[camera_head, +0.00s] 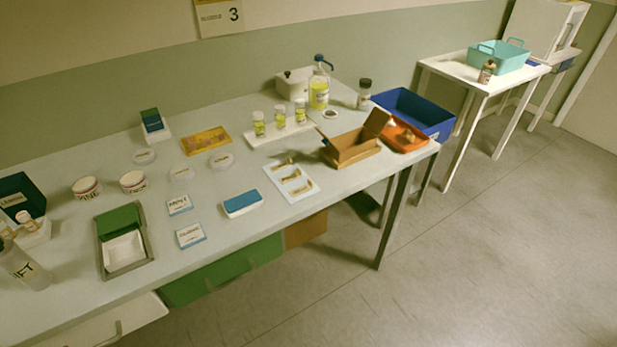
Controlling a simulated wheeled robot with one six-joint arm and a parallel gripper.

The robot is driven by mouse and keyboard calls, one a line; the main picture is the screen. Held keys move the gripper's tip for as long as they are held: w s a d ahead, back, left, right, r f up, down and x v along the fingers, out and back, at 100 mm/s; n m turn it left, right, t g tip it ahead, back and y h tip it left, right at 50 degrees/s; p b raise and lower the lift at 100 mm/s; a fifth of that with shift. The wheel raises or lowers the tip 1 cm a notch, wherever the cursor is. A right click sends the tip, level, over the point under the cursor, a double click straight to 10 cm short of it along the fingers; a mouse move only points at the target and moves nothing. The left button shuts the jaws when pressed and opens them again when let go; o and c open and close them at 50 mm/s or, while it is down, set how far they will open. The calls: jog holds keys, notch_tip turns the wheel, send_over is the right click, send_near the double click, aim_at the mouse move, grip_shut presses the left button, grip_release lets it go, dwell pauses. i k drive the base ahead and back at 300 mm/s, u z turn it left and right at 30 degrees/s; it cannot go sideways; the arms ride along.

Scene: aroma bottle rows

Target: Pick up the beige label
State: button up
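No single thing stands out for certain as the beige label. A white card (274,170) on the long table carries several small beige-tan pieces, one of them a lower piece (303,188); they are too small to tell whether they are labels. Two white cards with blue edges and dark print, an upper card (179,205) and a lower card (190,236), lie flat left of a blue-topped block (243,203). My gripper is not in view.
A green-and-white tray (124,269), round lidded tubs (133,181), a yellow-orange card (206,140), a rack of yellow vials (279,135), an open cardboard box (352,148) and an orange tray (403,138) stand on the table. A blue bin (430,115) sits beyond its right end.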

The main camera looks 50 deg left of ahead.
aim_at(302, 190)
jog(key=u, duration=0.4)
jog(key=i, duration=0.65)
jog(key=u, duration=1.1)
jog(key=i, duration=0.55)
jog(key=u, duration=0.6)
